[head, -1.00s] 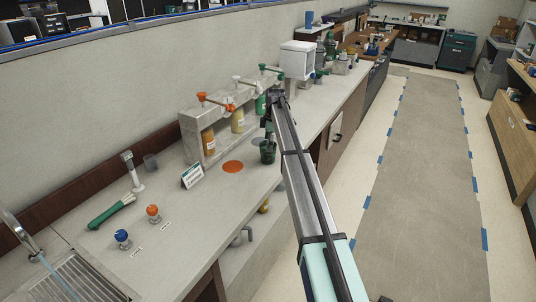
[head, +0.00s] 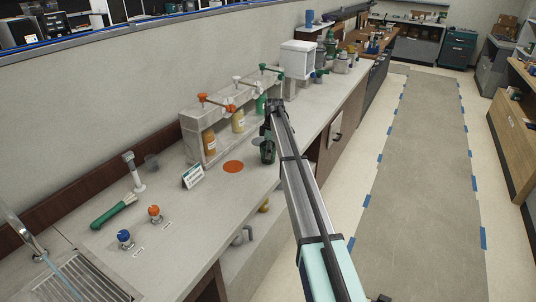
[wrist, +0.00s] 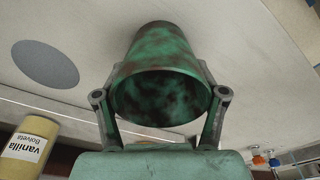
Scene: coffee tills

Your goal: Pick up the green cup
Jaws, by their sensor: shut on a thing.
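The green cup (head: 267,154) is at the front of the counter, below the end of my arm. In the wrist view, the mottled dark green cup (wrist: 160,50) fills the upper middle, its open mouth facing the camera. My gripper (wrist: 160,85) has one finger on each side of the cup and is shut on it. In the head view, my gripper (head: 268,134) is small and partly hidden by the arm. I cannot tell whether the cup's base touches the counter.
A stone dispenser rack (head: 190,135) with pump bottles stands behind the cup. A vanilla bottle (wrist: 27,146) shows in the wrist view. A white box machine (head: 297,60) stands farther back.

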